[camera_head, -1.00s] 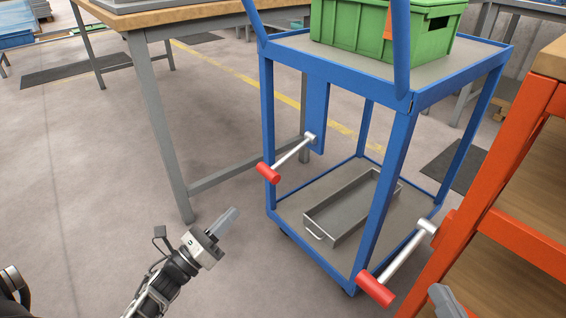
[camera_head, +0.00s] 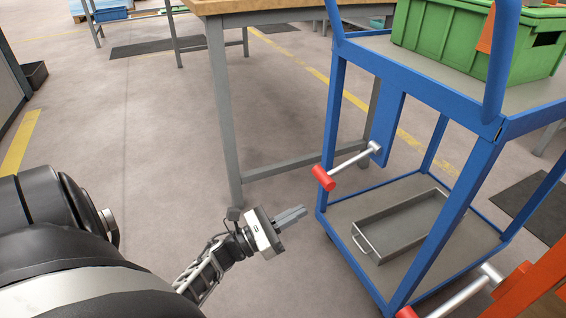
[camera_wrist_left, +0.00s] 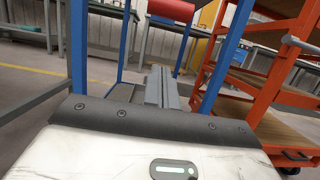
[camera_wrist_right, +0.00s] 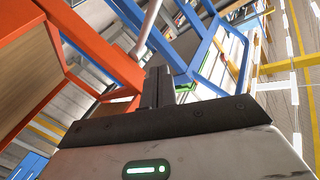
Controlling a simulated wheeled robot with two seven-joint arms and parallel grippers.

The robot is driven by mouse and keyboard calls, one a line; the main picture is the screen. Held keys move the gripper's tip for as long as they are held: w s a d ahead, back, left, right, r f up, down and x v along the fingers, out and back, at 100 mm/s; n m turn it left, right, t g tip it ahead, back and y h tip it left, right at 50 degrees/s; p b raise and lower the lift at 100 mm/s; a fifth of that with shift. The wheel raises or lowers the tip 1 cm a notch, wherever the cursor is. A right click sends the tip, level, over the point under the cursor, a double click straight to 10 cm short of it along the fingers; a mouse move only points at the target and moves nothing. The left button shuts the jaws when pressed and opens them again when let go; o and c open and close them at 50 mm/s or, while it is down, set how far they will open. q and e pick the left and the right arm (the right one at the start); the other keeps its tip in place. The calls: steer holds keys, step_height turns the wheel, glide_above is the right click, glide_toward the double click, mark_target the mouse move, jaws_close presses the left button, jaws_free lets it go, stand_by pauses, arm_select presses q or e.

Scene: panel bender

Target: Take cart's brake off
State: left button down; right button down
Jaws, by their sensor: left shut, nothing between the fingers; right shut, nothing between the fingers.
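The blue cart (camera_head: 400,79) stands right of centre in the head view. A brake lever with a red handle (camera_head: 323,178) sticks out from its left side. A second lever with a red end (camera_head: 407,313) shows at the bottom edge, partly cut off. My left gripper (camera_head: 291,216) is shut and empty, below and left of the first red handle and apart from it. In the left wrist view, the red handle (camera_wrist_left: 171,10) is at the top, beyond the shut fingers (camera_wrist_left: 160,85). My right gripper (camera_wrist_right: 158,86) is shut and empty in the right wrist view, with a pale lever rod (camera_wrist_right: 149,25) beyond it.
A green crate (camera_head: 440,35) stands on the cart's top shelf, and a grey metal tray (camera_head: 400,225) lies on its lower shelf. A wooden-topped table (camera_head: 225,110) stands behind and left of the cart. An orange rack (camera_head: 540,290) is at the lower right. Open floor lies left.

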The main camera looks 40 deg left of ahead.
arm_select(q)
steer(key=w+d+r, duration=0.1)
steer(key=w+r, duration=0.3)
steer(key=r, duration=0.1)
steer(key=shift+d+r+p, duration=0.15)
steer(key=shift+d+p, duration=0.2)
steer(key=shift+p, duration=0.05)
arm_select(e)
steer(key=shift+w+f, duration=0.15)
steer(key=shift+f, duration=0.15)
steer(key=shift+d, duration=0.1)
